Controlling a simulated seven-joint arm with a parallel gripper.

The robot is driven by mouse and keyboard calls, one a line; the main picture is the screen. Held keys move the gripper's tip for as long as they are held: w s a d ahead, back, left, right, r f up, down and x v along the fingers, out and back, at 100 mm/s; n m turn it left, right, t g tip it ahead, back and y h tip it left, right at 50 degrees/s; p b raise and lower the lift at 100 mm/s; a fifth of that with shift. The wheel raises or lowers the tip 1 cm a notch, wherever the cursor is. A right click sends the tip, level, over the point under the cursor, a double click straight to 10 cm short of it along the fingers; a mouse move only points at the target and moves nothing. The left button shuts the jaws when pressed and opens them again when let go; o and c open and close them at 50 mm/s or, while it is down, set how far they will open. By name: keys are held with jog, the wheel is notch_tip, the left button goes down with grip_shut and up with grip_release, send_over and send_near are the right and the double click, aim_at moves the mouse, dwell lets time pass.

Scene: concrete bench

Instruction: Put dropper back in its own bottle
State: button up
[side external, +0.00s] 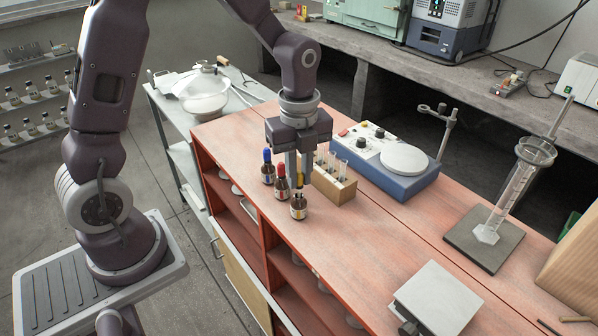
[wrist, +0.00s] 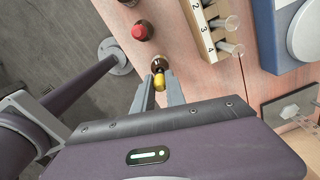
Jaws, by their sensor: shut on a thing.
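My gripper (wrist: 159,84) is shut on a yellow dropper bulb (wrist: 159,80), which sits between its fingertips. In the side view my gripper (side external: 298,178) points straight down over a brown bottle with a pale label (side external: 299,209). The dropper's lower part is hidden, and I cannot tell how far it is inside the bottle. The bottle's dark top (wrist: 158,63) shows just beyond the bulb in the wrist view. A red-capped bottle (side external: 281,186) and a blue-capped bottle (side external: 267,170) stand upright in a row behind it. The red cap also shows in the wrist view (wrist: 142,31).
A wooden rack of test tubes (side external: 334,183) with numbered slots stands close to the right of my gripper. A blue device with a white round plate (side external: 396,164) is behind it. The bench's left edge lies near the bottles. The bench in front is clear up to a grey box (side external: 438,298).

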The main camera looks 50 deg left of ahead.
aim_at(299, 173)
jog(key=shift+f, duration=0.1)
jog(key=shift+f, duration=1.05)
jog(key=o, duration=1.2)
jog(key=shift+r, duration=3.5)
jog(key=shift+r, duration=0.1)
jog(key=s+r+n+t, duration=0.2)
jog(key=s+r+n, duration=0.1)
jog(key=s+n, duration=0.3)
jog(key=s+d+r+n+t, duration=0.1)
jog(key=s+r+n, duration=0.3)
jog(key=s+n, duration=0.2)
jog(key=s+r+n+t, duration=0.2)
jog(key=s+n, duration=0.4)
jog(key=n, duration=0.3)
jog(key=shift+s+d+r+t, duration=0.1)
jog(key=shift+d+r+t, duration=0.1)
jog(key=shift+r, duration=0.2)
jog(key=shift+s+d+r+t, duration=0.1)
jog(key=shift+d+r, duration=0.05)
jog(key=shift+r, duration=0.25)
